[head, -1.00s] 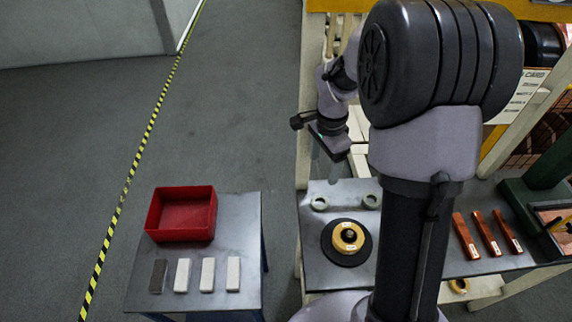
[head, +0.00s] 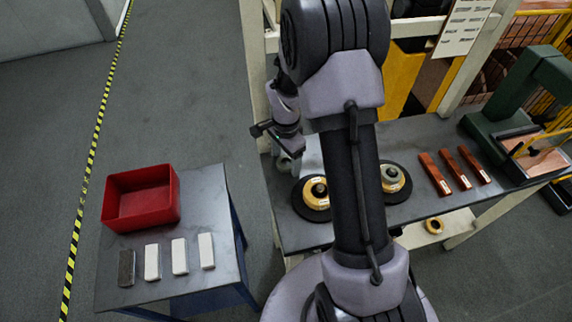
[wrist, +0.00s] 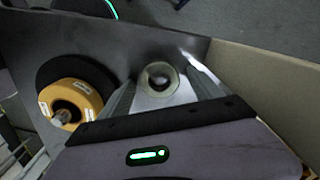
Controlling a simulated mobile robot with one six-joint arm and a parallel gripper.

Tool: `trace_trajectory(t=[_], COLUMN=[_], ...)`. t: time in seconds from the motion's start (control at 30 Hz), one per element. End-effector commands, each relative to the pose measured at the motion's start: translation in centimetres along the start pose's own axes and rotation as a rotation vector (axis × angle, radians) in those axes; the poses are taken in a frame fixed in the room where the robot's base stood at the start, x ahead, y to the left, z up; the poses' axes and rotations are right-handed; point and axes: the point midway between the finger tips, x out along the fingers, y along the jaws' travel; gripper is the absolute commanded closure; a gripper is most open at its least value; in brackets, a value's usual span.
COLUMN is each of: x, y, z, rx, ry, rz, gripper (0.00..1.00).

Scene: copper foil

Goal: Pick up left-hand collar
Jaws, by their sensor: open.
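The left-hand collar, a small pale grey ring (wrist: 160,79), lies on the grey bench top between my fingers in the wrist view. In the head view it shows partly, just under my gripper (head: 291,158), near the bench's back left corner. My gripper (wrist: 164,84) is open, with one finger on each side of the collar. I cannot tell whether either finger touches it. The other collar is hidden in the head view, and my arm covers part of the bench there.
Two yellow-and-black spools on dark discs, left (head: 316,193) and right (head: 392,178), stand on the bench (head: 430,150). Three copper bars (head: 455,171) and a green press (head: 520,95) are to the right. A side table (head: 205,275) holds a red bin (head: 140,198) and several blocks.

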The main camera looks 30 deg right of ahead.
Motion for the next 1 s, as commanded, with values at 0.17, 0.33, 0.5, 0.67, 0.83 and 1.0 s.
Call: trace_trajectory(t=[0.17,0.33,0.5,0.67,0.83,1.0], x=[-0.1,-0.1,-0.1,-0.3,-2.0,-5.2], y=[0.0,0.0,0.0,0.0,-0.1,-0.1], z=[0.0,0.0,0.0,0.0,0.0,0.0], rx=[0.000,0.000,0.000,0.000,-0.001,0.000], ry=[0.000,0.000,0.000,0.000,0.002,0.001], rz=[0.000,0.000,0.000,-0.001,-0.003,-0.002], gripper=[0.51,0.85,1.00,1.00,1.00,1.00])
